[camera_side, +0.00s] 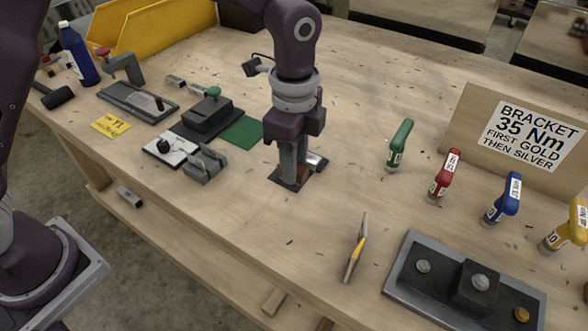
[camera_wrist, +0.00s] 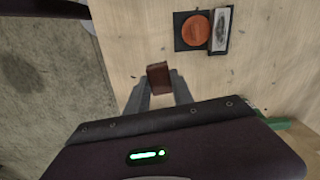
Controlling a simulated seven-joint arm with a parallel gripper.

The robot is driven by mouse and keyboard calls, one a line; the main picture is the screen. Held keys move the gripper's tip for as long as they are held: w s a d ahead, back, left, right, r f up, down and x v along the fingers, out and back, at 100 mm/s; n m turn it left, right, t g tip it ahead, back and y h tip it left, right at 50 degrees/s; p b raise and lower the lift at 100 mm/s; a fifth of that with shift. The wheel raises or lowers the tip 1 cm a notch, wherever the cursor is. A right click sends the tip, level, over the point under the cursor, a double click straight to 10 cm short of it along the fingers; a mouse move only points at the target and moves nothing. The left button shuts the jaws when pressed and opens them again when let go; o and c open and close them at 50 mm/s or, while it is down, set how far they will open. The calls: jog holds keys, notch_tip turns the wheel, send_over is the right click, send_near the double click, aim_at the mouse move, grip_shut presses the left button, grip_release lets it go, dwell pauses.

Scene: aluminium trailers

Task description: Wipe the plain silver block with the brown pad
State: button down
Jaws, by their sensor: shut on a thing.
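My gripper (camera_side: 290,180) points down over the middle of the bench. It is shut on a small brown pad (camera_wrist: 158,77), seen between the fingertips in the wrist view. Ahead of the pad in that view lies a dark square plate (camera_wrist: 178,45) with an orange-brown disc (camera_wrist: 195,30) on it. Right beside the disc is a silver block (camera_wrist: 221,28) with grey smudges on a dark base. The silver block (camera_side: 317,160) shows partly behind my gripper in the side view. The pad is apart from the block in the wrist view; its height above the bench is unclear.
Green (camera_side: 400,142), red (camera_side: 444,175), blue (camera_side: 503,198) and yellow (camera_side: 566,226) handled tools stand to the right, before a sign (camera_side: 528,135). A grey fixture (camera_side: 412,290) is at front right. A folded item (camera_side: 356,250) stands nearer. Clamps and plates (camera_side: 205,117) occupy the left.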

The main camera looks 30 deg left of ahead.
aim_at(318, 161)
jog(key=w+a+n, duration=0.7)
jog(key=w+a, duration=0.2)
jog(key=w, duration=0.4)
jog(key=shift+s+f, duration=0.15)
jog(key=shift+f, duration=3.2)
jog(key=shift+d+f, duration=0.5)
jog(key=shift+f, duration=0.15)
jog(key=shift+d, duration=3.15)
jog(key=shift+a, duration=3.8)
notch_tip(318, 161, up, 8)
jog(key=shift+r, duration=0.2)
jog(key=shift+d, duration=0.15)
